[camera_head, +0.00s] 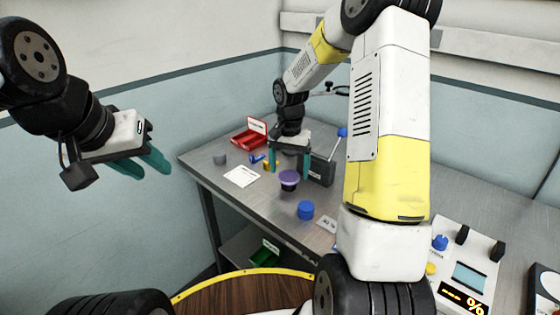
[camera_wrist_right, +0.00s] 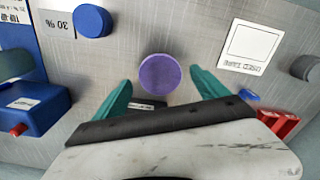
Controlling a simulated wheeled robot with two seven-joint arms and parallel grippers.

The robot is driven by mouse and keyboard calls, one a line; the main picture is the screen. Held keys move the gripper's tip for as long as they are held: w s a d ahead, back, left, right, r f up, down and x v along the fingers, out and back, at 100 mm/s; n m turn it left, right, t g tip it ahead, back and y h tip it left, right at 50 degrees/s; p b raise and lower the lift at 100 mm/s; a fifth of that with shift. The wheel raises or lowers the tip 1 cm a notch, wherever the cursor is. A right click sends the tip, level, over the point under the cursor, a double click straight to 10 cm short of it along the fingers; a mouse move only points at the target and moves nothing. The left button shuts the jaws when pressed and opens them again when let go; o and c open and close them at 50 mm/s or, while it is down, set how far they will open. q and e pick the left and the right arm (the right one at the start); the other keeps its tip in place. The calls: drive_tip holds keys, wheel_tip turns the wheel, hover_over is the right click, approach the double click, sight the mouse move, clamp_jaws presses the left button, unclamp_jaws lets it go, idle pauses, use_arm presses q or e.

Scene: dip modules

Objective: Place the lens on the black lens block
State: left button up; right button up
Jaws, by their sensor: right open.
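The purple round lens (camera_head: 289,176) lies flat on the table side, on top of a short dark round base (camera_head: 288,187). It shows as a purple disc in the right wrist view (camera_wrist_right: 160,74), hiding what is under it. My right gripper (camera_head: 289,163) is open and empty, pointing down above and behind the lens. In the wrist view its teal fingers stand apart, either side of the lens and not touching it. A small black labelled piece (camera_wrist_right: 147,104) shows between the fingers, partly hidden. My left gripper (camera_head: 152,160) is far to the left, off the table; its finger gap is unclear.
A blue cylinder (camera_head: 306,210) stands in front of the lens. A white sheet (camera_head: 241,176), a grey cylinder (camera_head: 220,159) and a red tray (camera_head: 250,138) lie to the left. A dark box (camera_head: 321,171) stands close on the right. A device with a display (camera_head: 466,275) is at the lower right.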

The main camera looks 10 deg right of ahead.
sight(289, 176)
drive_tip(key=s+r+n+t, duration=0.1)
drive_tip(key=s+r, duration=0.2)
drive_tip(key=r, duration=0.6)
drive_tip(key=s+r+n, duration=0.1)
drive_tip(key=s+r, duration=0.1)
drive_tip(key=r, duration=0.6)
drive_tip(key=s+a+r+n+t+y, duration=0.1)
drive_tip(key=s+r+n+t, duration=0.1)
drive_tip(key=s, duration=0.7)
drive_tip(key=s+a+r+n+t+y, duration=0.1)
drive_tip(key=s+r+n+t, duration=0.1)
drive_tip(key=s, duration=0.8)
drive_tip(key=shift+s+r+n+t, duration=0.15)
drive_tip(key=shift+r+n+t, duration=0.15)
drive_tip(key=shift+t, duration=0.3)
